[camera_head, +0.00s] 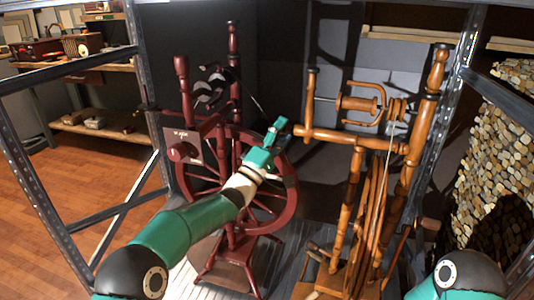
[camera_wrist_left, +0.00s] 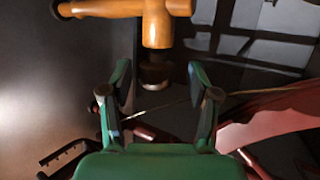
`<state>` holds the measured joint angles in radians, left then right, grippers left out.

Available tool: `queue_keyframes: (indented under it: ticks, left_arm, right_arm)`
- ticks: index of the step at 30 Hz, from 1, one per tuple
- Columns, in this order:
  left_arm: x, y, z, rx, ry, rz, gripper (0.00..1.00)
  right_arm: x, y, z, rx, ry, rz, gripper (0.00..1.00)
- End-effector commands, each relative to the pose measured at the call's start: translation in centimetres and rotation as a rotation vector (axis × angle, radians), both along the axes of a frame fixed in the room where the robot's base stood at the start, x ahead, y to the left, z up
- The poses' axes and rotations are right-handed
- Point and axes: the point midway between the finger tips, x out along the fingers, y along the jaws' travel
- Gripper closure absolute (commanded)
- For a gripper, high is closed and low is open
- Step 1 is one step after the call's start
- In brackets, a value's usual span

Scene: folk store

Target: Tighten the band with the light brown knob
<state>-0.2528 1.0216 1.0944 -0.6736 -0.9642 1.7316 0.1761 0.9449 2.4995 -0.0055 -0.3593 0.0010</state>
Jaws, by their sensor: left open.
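The light brown spinning wheel (camera_head: 353,138) stands at the right in the head view, with a thin band (camera_head: 390,155) running down from its bobbin side. The left end of its crossbar (camera_head: 303,131), which looks like the knob end, is beside my left gripper (camera_head: 276,131). In the left wrist view, a light brown turned wooden piece (camera_wrist_left: 157,25) is at the top, just beyond the fingertips. My left gripper (camera_wrist_left: 158,82) is open there, with nothing visible held between its fingers. Whether it touches the wood cannot be told. My right gripper is out of view.
A dark red spinning wheel (camera_head: 285,200) stands close behind and under my left arm; its red wood (camera_wrist_left: 285,108) also shows in the left wrist view. Metal frame posts (camera_head: 455,95) flank the wheels. A stone wall (camera_head: 495,150) is at the right.

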Motion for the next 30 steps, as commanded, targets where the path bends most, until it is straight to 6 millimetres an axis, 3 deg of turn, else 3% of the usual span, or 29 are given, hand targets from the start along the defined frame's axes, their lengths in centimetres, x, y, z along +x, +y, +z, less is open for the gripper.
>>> queue_keyframes:
  ticks: [21, 30]
  left_arm:
    - [-6.9, 6.1, -5.4, 0.002, 0.006, 0.001, 0.39]
    - [-7.5, 6.6, -5.8, 0.002, 0.002, 0.000, 0.39]
  right_arm:
    - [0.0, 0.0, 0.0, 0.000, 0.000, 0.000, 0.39]
    - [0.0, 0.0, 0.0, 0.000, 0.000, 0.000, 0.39]
